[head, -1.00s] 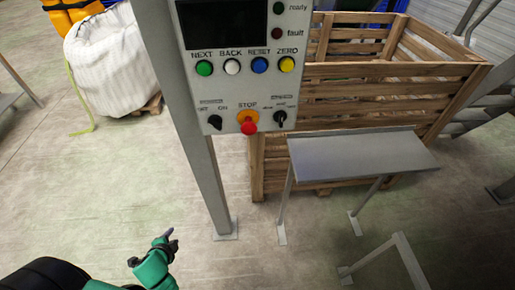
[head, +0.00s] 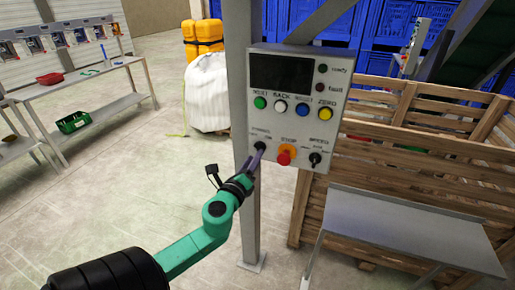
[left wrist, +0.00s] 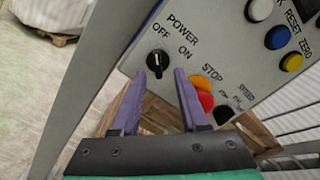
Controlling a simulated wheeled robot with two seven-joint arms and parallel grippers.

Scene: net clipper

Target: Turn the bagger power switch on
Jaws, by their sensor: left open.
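The power switch is a black rotary knob (left wrist: 157,63) with a white line, on a light grey control panel (head: 295,65). Its labels read POWER, OFF and ON. The white line seems to lean to the OFF side. The switch also shows in the head view (head: 260,145) at the panel's lower left, partly behind my fingertips. My left gripper (head: 257,157) is open and empty, close in front of the switch. In the left wrist view its purple fingers (left wrist: 167,76) point at the panel just below the knob. Contact cannot be told. My right gripper is not in view.
A red stop button on yellow (head: 285,155) and another black knob (head: 315,158) sit right of the switch. A grey post (head: 240,60) carries the panel. A wooden crate (head: 400,165) and grey table (head: 400,225) stand right.

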